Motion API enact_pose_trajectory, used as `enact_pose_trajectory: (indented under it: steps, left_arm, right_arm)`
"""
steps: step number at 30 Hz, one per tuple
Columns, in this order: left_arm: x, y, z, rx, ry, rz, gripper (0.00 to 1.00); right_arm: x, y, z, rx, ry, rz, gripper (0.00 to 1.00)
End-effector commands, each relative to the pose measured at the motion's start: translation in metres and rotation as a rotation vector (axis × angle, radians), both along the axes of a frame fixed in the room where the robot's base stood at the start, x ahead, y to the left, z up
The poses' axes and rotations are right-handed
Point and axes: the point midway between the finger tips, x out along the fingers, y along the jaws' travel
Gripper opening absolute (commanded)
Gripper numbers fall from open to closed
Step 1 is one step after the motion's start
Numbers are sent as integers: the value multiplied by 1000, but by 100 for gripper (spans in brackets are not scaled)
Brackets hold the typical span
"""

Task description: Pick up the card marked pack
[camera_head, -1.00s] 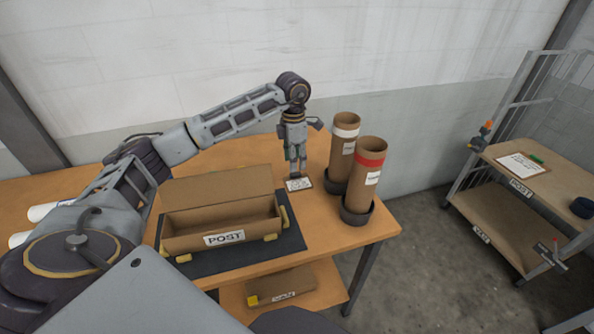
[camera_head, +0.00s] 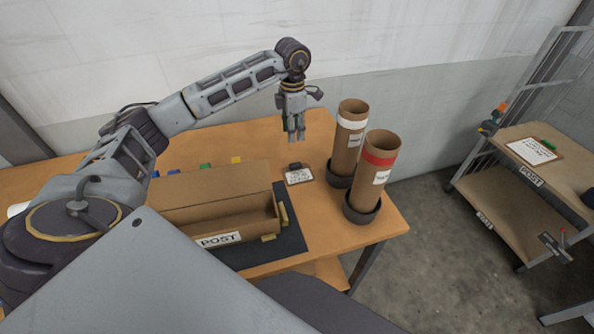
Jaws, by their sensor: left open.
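A small white card (camera_head: 299,176) with dark print too small to read lies on the wooden table, with a dark clip or block at its back edge. I cannot tell whether it is marked pack. My left gripper (camera_head: 296,137) hangs above and just behind the card, pointing down, with its fingers apart and nothing between them. The card is clear of the fingers. My right gripper is not in view.
Two cardboard tubes, one white-banded (camera_head: 347,142) and one red-banded (camera_head: 373,168), stand in dark cups right of the card. An open box marked POST (camera_head: 219,240) sits on a dark mat (camera_head: 290,240). A shelf cart (camera_head: 510,190) stands at right.

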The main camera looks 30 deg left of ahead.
Motion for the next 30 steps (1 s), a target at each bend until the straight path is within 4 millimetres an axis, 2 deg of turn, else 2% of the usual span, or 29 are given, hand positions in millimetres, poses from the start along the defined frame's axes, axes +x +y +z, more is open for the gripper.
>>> enact_pose_trajectory:
  steps: [8,24,30]
  left_arm:
    - [0,0,-7,0,1,0,43]
    - [0,-1,-72,0,3,1,43]
    - [0,-1,-85,-1,1,0,43]
  right_arm:
    - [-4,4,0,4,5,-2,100]
    - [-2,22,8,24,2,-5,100]
    - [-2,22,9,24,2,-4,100]
